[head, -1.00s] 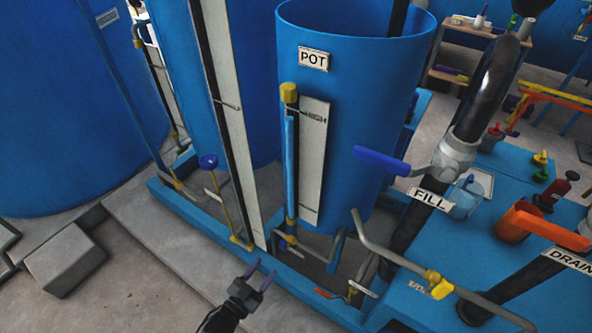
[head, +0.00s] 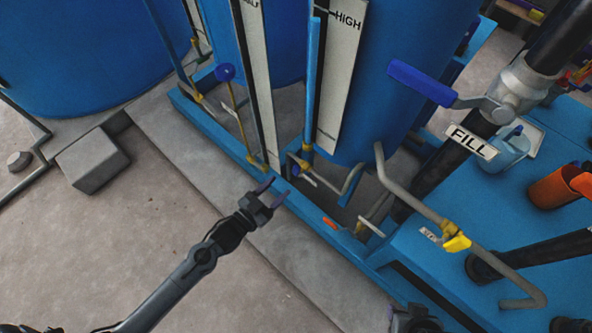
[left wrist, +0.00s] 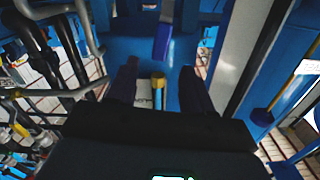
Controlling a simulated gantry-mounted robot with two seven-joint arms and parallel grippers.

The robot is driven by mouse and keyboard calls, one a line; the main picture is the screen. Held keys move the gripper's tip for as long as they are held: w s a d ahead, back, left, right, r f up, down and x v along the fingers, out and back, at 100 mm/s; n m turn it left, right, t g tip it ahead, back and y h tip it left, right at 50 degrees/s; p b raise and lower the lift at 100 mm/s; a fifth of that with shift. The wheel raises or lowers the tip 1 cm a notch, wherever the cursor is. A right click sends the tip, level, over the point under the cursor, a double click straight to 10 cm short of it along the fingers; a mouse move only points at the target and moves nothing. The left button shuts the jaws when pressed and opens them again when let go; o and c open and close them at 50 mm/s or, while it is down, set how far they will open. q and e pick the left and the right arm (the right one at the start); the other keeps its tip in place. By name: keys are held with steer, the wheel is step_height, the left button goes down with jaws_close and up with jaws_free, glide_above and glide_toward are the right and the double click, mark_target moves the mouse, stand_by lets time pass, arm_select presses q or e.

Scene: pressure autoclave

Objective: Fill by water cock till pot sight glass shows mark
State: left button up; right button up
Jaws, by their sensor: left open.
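The blue pot (head: 410,60) stands at upper middle in the head view, its top cut off. Its sight glass (head: 312,85) is a slim upright tube beside a white board (head: 343,75) marked HIGH. The tube's blue column reaches about the HIGH line. A grey pipe in front carries a yellow-handled cock (head: 455,240); its small label is unreadable, so I cannot tell if it is the water cock. My left gripper (head: 272,192) is open and empty, below and left of the sight glass foot. Its spread fingers also show in the left wrist view (left wrist: 160,88).
A blue-handled valve (head: 422,84) is beside the FILL sign (head: 473,142). A small red-orange handle (head: 330,223) sits low on the blue frame, right of my left gripper. A grey block (head: 92,160) lies on the floor. The floor at lower left is clear.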

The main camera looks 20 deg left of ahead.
mark_target(295, 170)
arm_select(q)
steer(key=b+x, duration=0.2)
steer(key=x, duration=0.5)
steer(key=shift+w+r, duration=0.15)
steer(key=shift+w, duration=0.05)
steer(key=shift+w+d, duration=0.15)
steer(key=shift+w, duration=0.15)
steer(key=shift+w+d+b, duration=0.1)
steer(key=shift+w+b, duration=0.2)
steer(key=shift+b, duration=0.15)
steer(key=shift+w+d, duration=0.15)
steer(key=shift+w, duration=0.2)
steer(key=shift+s, duration=0.1)
steer(key=c, duration=0.4)
jaws_close()
arm_select(e)
steer(key=x, duration=0.3)
steer(key=shift+d+f, duration=0.15)
steer(key=shift+d, duration=0.05)
